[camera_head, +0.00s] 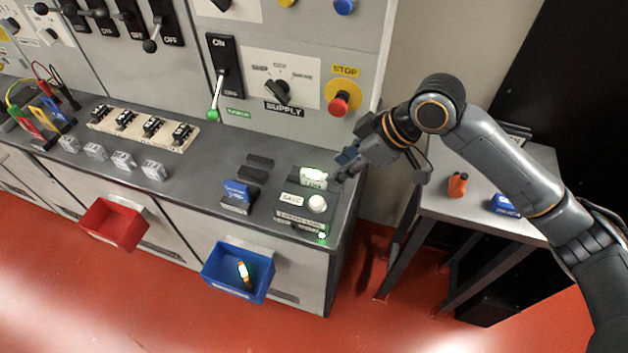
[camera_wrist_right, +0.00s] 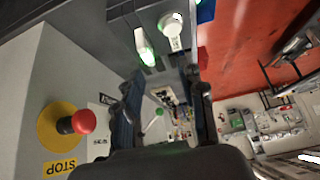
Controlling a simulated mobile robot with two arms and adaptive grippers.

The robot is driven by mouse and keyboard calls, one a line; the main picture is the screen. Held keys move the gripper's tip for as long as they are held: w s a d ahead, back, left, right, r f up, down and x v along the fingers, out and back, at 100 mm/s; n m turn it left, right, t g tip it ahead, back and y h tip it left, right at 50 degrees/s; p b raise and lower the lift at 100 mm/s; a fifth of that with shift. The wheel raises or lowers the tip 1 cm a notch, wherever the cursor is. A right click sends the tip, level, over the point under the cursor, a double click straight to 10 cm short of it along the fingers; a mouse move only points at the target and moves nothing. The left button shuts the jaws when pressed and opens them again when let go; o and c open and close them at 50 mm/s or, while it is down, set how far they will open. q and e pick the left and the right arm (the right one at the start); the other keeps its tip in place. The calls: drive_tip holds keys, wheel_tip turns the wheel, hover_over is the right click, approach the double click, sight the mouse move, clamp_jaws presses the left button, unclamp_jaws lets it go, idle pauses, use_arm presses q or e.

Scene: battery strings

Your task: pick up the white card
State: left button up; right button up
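A small white card (camera_head: 314,178), lit greenish-white at its top, stands in a dark holder at the right end of the grey counter. What seems to be the same card (camera_wrist_right: 145,47) glows green at the upper middle of the right wrist view. My right gripper (camera_head: 344,166) is just right of the card in the head view, apart from it as far as I can tell. In the right wrist view my right gripper (camera_wrist_right: 167,92) has its two dark fingers spread with nothing between them. My left gripper is not in view.
A round white button (camera_head: 317,203) with a SAVE label is just in front of the card. A red stop button (camera_head: 338,104) juts from the cabinet wall behind. A blue card (camera_head: 237,192) stands left. A side table (camera_head: 452,200) is on the right.

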sight(315, 173)
drive_tip(key=w+a+f, duration=0.1)
drive_tip(key=w+a+f+p, duration=0.1)
drive_tip(key=f, duration=0.1)
drive_tip(key=w+a+f+p, duration=0.1)
drive_tip(key=shift+w+a+f, duration=0.2)
drive_tip(key=shift+f, duration=0.15)
drive_tip(key=x, duration=0.1)
drive_tip(key=p+x, duration=0.1)
drive_tip(key=x, duration=0.2)
drive_tip(key=shift+w+f+p, duration=0.35)
drive_tip(key=shift+p, duration=0.05)
clamp_jaws()
